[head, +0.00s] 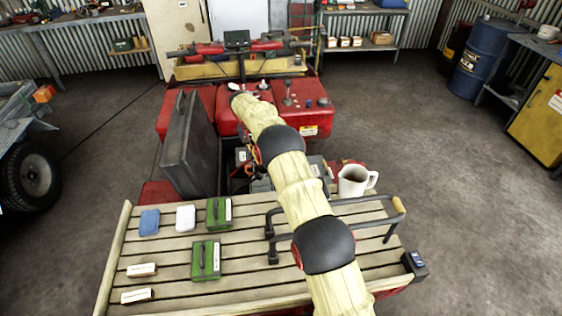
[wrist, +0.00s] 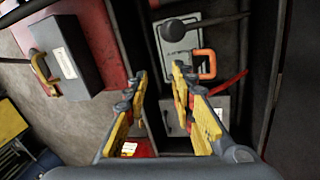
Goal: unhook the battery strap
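My gripper (wrist: 159,73) is open in the wrist view, its yellow-padded fingers apart with nothing held between them. Beyond the fingertips is a grey box-like part (wrist: 172,40) with a dark band and round knob over it. An orange loop (wrist: 207,66) sits at its near right edge, just past the right finger. A second grey part with a pale label (wrist: 208,104) lies partly behind the right finger. I cannot tell for sure which piece is the battery strap. In the head view my arm covers most of this bay, and the gripper is hard to make out.
The dark upright seat panel (head: 188,145) stands left of the bay. The slatted rack (head: 240,231) in front holds small boxes, green cases (head: 206,260) and a black rail. A white jug (head: 353,180) stands right of my arm. A red bar (wrist: 229,82) lies beside the orange loop.

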